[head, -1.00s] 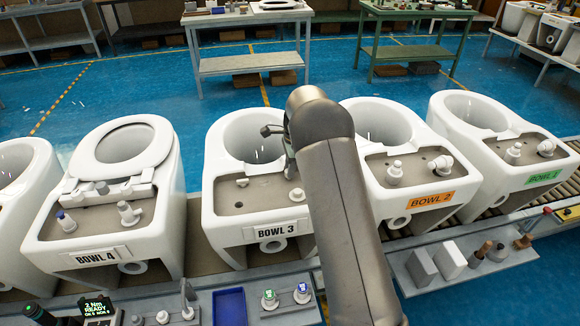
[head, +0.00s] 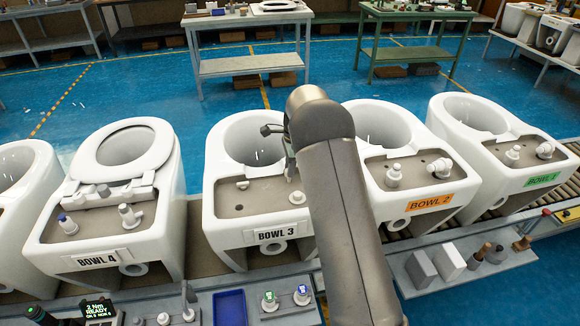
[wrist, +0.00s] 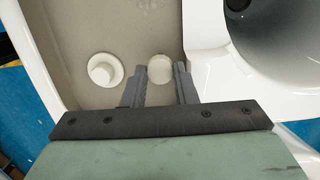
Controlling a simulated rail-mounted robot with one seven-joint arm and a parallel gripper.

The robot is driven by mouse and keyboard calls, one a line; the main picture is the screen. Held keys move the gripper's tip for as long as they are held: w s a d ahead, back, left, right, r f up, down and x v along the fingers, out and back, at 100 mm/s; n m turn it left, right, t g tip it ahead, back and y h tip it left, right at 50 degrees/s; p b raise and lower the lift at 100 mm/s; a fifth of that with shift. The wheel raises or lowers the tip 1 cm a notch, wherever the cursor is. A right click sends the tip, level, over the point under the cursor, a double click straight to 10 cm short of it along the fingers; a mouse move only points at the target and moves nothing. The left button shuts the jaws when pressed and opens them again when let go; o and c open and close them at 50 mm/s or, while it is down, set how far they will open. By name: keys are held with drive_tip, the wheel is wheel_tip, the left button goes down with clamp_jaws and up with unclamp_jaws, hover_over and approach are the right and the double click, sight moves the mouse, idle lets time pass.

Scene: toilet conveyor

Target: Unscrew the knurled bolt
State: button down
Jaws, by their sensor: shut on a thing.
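My gripper (wrist: 160,85) is at the rear deck of the bowl labelled BOWL 3 (head: 258,212). In the wrist view its two grey fingers are shut on a round white bolt head (wrist: 159,68), one finger on each side. The knurling is too small to make out. In the head view my arm hides this bolt and most of the gripper. A second white fitting with a round flange (wrist: 105,70) stands on the deck to the left in the wrist view, clear of the fingers.
The bowl opening (wrist: 275,30) lies close on the right in the wrist view. BOWL 4 (head: 105,236), with a seat on it, and BOWL 2 (head: 428,203) flank this bowl. A blue tray (head: 230,307) and small fittings lie on the front bench.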

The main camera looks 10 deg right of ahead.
drive_tip(key=shift+r+p, duration=1.4)
drive_tip(key=shift+r, duration=0.9)
